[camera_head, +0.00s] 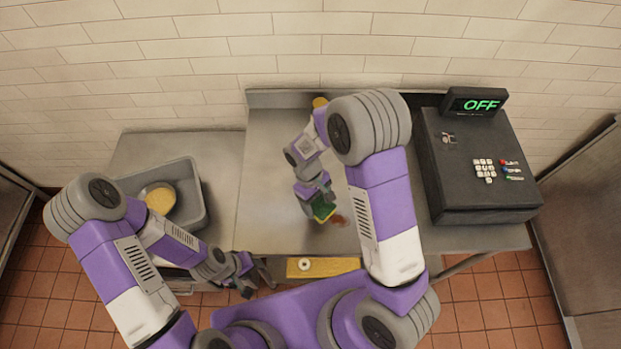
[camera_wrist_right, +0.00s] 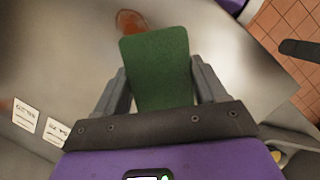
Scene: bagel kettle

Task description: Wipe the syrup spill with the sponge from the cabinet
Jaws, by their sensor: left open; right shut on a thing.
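A sponge with a green face (camera_wrist_right: 158,65) is held between the fingers of my right gripper (camera_wrist_right: 160,92). In the head view the green and yellow sponge (camera_head: 324,212) is at or just above the metal counter (camera_head: 268,160); I cannot tell whether it touches. My right gripper (camera_head: 316,196) is shut on it. The brown syrup spill (camera_head: 338,220) shows just right of the sponge, partly hidden by it. In the wrist view, the spill (camera_wrist_right: 130,22) lies beyond the sponge's far end. My left gripper (camera_head: 247,276) is open and empty, low near the counter's front edge.
A black register (camera_head: 470,190) with an OFF display stands on the right. A grey bin (camera_head: 202,195) holding a yellow round thing (camera_head: 159,198) is on the left. A yellow-topped item (camera_head: 320,102) stands at the counter's back. A yellow surface (camera_head: 335,267) shows below the front edge.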

